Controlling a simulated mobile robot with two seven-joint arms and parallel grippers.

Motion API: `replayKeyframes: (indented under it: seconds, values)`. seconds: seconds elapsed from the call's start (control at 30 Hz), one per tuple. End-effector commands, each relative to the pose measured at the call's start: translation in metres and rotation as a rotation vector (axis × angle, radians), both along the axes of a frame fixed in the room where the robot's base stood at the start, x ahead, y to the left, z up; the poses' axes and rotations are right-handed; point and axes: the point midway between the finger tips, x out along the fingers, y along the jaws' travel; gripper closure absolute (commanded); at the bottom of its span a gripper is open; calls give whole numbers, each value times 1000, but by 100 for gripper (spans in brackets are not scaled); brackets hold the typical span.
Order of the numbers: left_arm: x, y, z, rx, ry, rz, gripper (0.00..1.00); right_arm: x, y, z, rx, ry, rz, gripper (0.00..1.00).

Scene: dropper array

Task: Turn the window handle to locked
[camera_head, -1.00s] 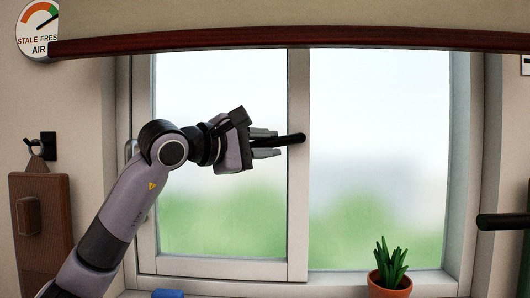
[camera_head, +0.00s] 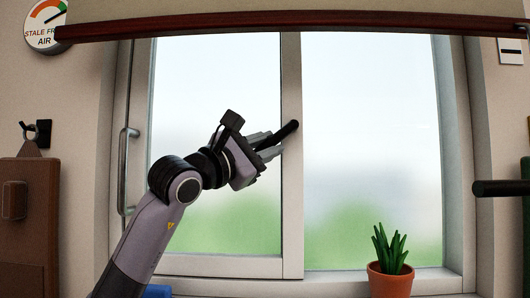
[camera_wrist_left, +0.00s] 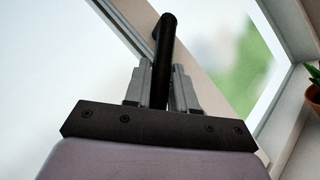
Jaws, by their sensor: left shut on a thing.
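The black window handle (camera_head: 283,132) is on the window's middle upright. It slants, with its tip up and to the right and its lower-left end between my fingers. My left gripper (camera_head: 264,143) is shut on the handle from the lower left. In the left wrist view the handle (camera_wrist_left: 163,55) runs upright between the two grey fingers of the gripper (camera_wrist_left: 156,85). The part of the handle deep between the fingers is hidden. My right gripper is not in view.
A potted plant (camera_head: 390,280) stands on the sill at the right. A dark rail (camera_head: 300,27) with a blind crosses the top. A metal pull handle (camera_head: 124,170) is on the left frame. A dark bar (camera_head: 500,188) juts in at the right. A blue object (camera_head: 157,291) lies at the bottom.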

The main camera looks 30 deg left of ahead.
Motion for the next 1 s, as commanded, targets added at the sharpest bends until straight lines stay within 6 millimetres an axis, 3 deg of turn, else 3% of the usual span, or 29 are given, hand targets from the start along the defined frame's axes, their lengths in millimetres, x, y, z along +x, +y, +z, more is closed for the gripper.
replayKeyframes:
  seconds: [0.3, 0.33, 0.4, 0.77, 1.0]
  values:
    - [0, 0, 0, -1, -1, 0, 100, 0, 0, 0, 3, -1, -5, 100]
    - [0, 0, 0, -1, -1, 0, 72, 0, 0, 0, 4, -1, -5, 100]
    - [0, 0, 0, -1, -1, 0, 55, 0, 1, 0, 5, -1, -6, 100]
    - [-4, 2, -2, 0, -1, 2, 55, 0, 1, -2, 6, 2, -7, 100]
    - [-35, 8, -15, 2, -2, 3, 55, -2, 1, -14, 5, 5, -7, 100]
